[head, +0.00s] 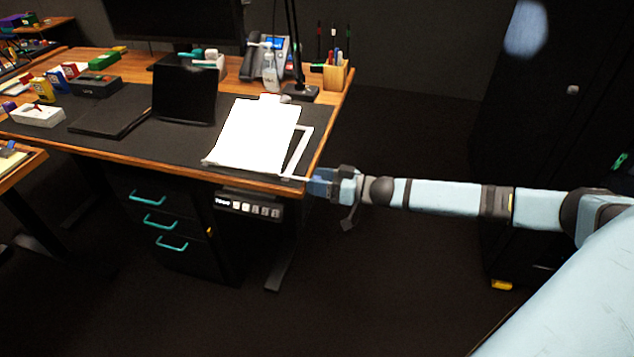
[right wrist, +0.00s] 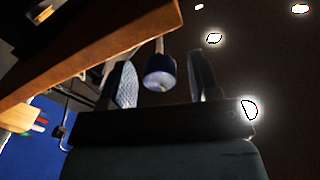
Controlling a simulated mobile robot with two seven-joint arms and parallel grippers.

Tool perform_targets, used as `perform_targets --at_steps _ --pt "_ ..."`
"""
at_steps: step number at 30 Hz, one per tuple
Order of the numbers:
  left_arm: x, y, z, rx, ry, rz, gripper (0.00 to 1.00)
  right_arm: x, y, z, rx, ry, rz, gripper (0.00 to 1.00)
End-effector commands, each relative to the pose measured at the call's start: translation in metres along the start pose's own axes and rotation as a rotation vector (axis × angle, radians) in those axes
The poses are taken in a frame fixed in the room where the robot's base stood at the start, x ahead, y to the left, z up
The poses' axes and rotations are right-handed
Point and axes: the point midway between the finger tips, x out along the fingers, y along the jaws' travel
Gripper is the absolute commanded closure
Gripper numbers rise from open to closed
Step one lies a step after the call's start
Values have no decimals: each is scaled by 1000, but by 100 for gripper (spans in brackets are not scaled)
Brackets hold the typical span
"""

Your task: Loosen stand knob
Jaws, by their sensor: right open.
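A white document stand (head: 303,152) holds a white sheet (head: 257,136) at the front right of the desk. A pale rod runs from the stand to the desk's front right corner, where my right gripper (head: 325,184) is. In the right wrist view, a dark blue round knob (right wrist: 160,75) on a white shaft lies between the two grey fingers of my right gripper (right wrist: 162,62). The fingers are open, with a visible gap on each side of the knob. My left gripper is not in view.
The wooden desk edge (right wrist: 110,40) passes close to my left finger in the right wrist view. A control panel (head: 247,205) hangs under the desk front. A pen holder (head: 337,75) and phone (head: 262,58) stand behind the stand. Right of the desk, the floor is clear around my arm.

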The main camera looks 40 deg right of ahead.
Motion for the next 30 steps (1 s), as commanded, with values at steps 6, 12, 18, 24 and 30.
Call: perform_targets --at_steps 6,12,18,24,30 --pt "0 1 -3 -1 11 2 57 6 0 0 -1 1 -1 44" --pt "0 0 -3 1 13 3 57 6 0 0 -1 0 -1 55" --pt "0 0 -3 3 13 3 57 6 0 0 -1 0 -1 93" --pt "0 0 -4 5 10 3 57 6 -1 -1 -12 0 -1 93" --pt "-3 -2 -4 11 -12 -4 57 5 -1 -1 -77 -1 -1 93"
